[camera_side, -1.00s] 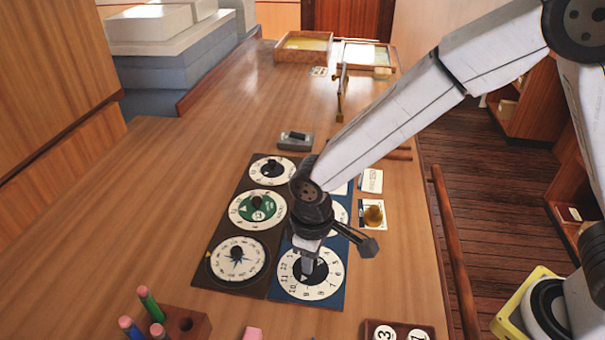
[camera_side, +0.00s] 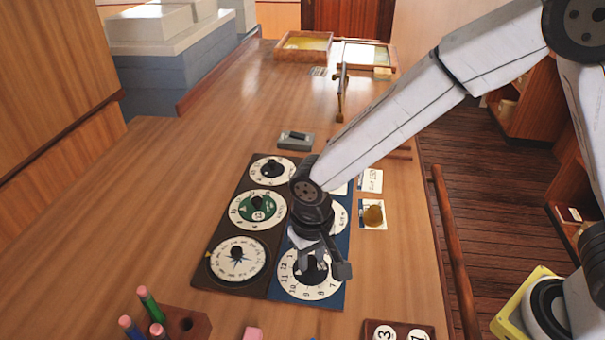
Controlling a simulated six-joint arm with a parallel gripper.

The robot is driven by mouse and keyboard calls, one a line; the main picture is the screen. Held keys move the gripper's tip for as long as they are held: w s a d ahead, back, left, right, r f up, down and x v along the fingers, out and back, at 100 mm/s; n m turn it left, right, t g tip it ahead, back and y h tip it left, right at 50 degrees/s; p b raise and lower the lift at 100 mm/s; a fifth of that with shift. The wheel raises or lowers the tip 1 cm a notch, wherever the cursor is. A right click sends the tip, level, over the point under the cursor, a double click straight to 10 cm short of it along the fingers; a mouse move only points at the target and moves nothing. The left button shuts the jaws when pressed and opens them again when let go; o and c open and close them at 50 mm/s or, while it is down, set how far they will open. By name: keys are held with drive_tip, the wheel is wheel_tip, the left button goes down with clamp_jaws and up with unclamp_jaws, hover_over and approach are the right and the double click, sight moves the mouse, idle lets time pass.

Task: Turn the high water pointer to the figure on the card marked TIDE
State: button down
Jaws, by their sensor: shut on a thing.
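A blue board (camera_side: 337,292) carries white dials in a column. The front dial (camera_side: 327,287) has black figures around its rim and a dark pointer knob in the middle. My gripper (camera_side: 314,266) points down over this dial and is shut on its pointer knob (camera_side: 312,273). The gripper and wrist hide part of the dial and most of the dials behind it, so I cannot tell which figure the pointer is at. A white card with dark lettering (camera_side: 371,180) lies right of the board. I cannot make out the word TIDE on it.
A dark board (camera_side: 206,273) with several dials adjoins on the left. A brass object (camera_side: 374,215) rests on a second card. A wooden block with coloured pegs (camera_side: 187,324) and a tray of numbered discs (camera_side: 372,325) stand in front.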

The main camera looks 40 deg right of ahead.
sight(312, 261)
drive_tip(key=shift+r, duration=0.1)
drive_tip(key=shift+c, duration=2)
unclamp_jaws()
drive_tip(key=shift+r, duration=3.9)
drive_tip(key=shift+d, duration=0.1)
drive_tip(key=s+d+f+t, duration=0.1)
drive_tip(key=s+d, duration=0.1)
drive_tip(key=d, duration=0.5)
drive_tip(key=s+d+f, duration=0.1)
drive_tip(key=s+d, duration=0.1)
drive_tip(key=d, duration=0.5)
drive_tip(key=s+d+f+t, duration=0.1)
drive_tip(key=s+d+f, duration=0.1)
drive_tip(key=d, duration=0.5)
drive_tip(key=shift+s+d+n+t, duration=0.25)
drive_tip(key=shift+n+t, duration=0.05)
drive_tip(key=shift+n, duration=0.1)
